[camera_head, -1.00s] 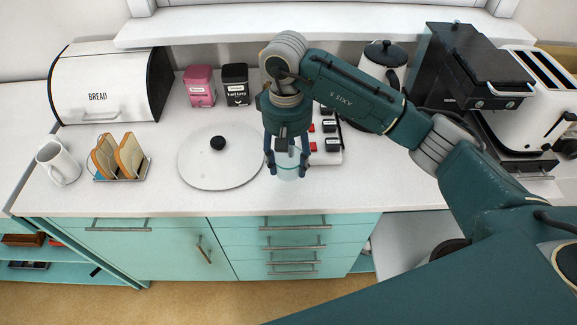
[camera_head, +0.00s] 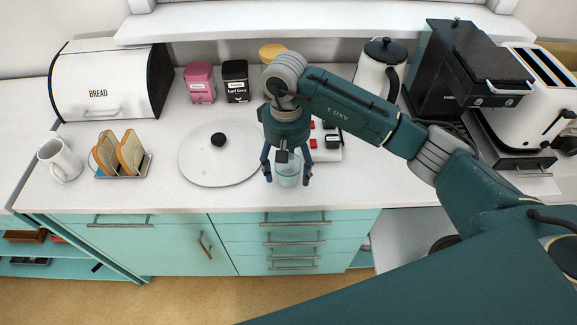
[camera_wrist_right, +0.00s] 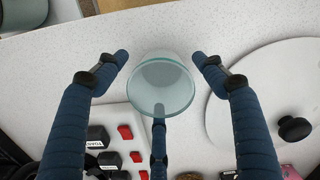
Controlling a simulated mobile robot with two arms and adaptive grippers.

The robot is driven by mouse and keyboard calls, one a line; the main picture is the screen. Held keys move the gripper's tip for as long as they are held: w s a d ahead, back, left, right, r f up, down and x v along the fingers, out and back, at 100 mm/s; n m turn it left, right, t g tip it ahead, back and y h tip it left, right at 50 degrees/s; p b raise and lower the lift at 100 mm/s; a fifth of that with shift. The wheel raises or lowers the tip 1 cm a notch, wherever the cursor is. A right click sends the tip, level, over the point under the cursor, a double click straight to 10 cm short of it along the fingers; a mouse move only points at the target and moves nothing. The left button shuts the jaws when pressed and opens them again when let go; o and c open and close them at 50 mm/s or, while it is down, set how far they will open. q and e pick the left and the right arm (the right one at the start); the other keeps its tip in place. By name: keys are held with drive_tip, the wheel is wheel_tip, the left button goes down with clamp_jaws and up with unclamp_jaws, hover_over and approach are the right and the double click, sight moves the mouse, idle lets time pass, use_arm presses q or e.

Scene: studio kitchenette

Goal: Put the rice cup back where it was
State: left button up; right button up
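The rice cup is a clear, pale glass-like cup (camera_head: 289,172) standing upright on the white counter near its front edge. In the right wrist view the cup (camera_wrist_right: 160,88) shows from above, its round mouth empty. My right gripper (camera_head: 287,175) points down over the cup with its fingers spread around it. In the right wrist view the two side fingers of the right gripper (camera_wrist_right: 160,60) stand apart from the cup with clear gaps. A third finger is at the cup's rim; I cannot tell whether it touches. My left gripper is not in view.
A round white lid with a black knob (camera_head: 215,165) lies left of the cup. A white block with red and black switches (camera_head: 326,142) is behind right.

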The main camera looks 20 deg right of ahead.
drive_tip(key=shift+r, duration=0.15)
drive_tip(key=shift+w+r, duration=0.1)
drive_tip(key=shift+r, duration=0.1)
wheel_tip(320, 180, up, 12)
drive_tip(key=b, duration=0.3)
drive_tip(key=shift+w+f, duration=0.15)
drive_tip(key=shift+f, duration=0.1)
